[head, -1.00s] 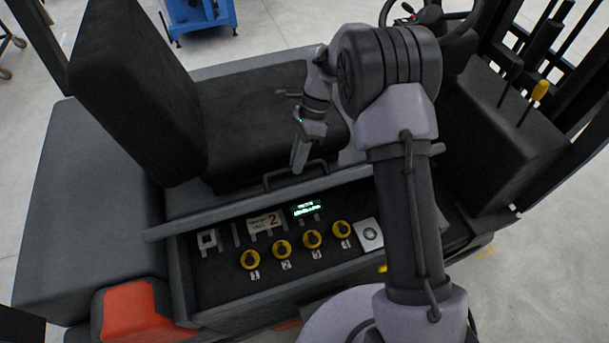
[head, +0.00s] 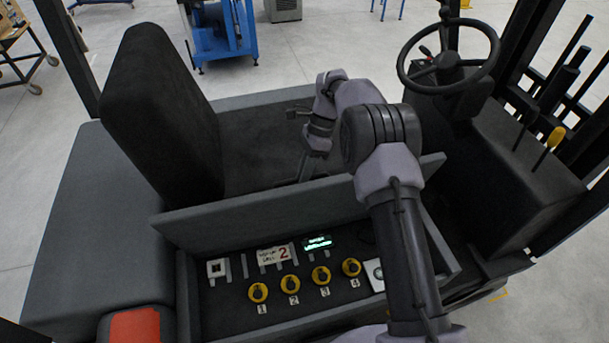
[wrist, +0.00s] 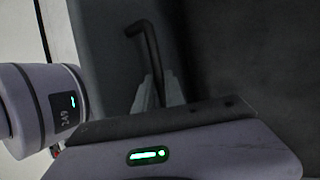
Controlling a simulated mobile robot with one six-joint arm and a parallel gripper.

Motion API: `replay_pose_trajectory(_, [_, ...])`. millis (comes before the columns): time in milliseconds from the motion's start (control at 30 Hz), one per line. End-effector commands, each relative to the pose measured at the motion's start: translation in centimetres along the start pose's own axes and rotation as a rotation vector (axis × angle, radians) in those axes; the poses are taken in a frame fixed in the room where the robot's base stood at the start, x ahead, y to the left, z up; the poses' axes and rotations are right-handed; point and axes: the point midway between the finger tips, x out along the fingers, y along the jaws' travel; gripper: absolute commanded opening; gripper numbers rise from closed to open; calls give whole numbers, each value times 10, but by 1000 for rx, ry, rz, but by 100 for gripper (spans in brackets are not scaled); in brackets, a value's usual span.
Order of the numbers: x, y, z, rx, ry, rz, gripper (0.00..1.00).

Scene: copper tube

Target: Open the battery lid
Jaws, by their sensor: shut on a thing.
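The grey battery lid (head: 262,228) stands tilted up, with its broad face toward the head camera, above the open compartment (head: 215,300) in the forklift's side. My gripper (head: 310,170) is behind the lid's upper edge, and its fingertips are partly hidden there. In the wrist view, my gripper (wrist: 160,92) is shut on the lid's dark bent handle (wrist: 135,29). The handle is hidden behind the lid in the head view.
The black seat (head: 160,110) stands behind left; the steering wheel (head: 450,90) is at the right.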

Motion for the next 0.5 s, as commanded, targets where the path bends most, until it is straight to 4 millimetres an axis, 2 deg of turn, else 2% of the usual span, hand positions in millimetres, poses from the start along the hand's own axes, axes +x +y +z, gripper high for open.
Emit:
replay_pose_trajectory(100, [4, 0, -2, -1, 3, 4, 0])
replay_pose_trajectory(133, [4, 0, -2, -1, 4, 4, 20])
replay_pose_trajectory(200, [3, 0, -2, -1, 3, 4, 34])
replay_pose_trajectory(500, [1, 0, -1, 0, 1, 1, 36])
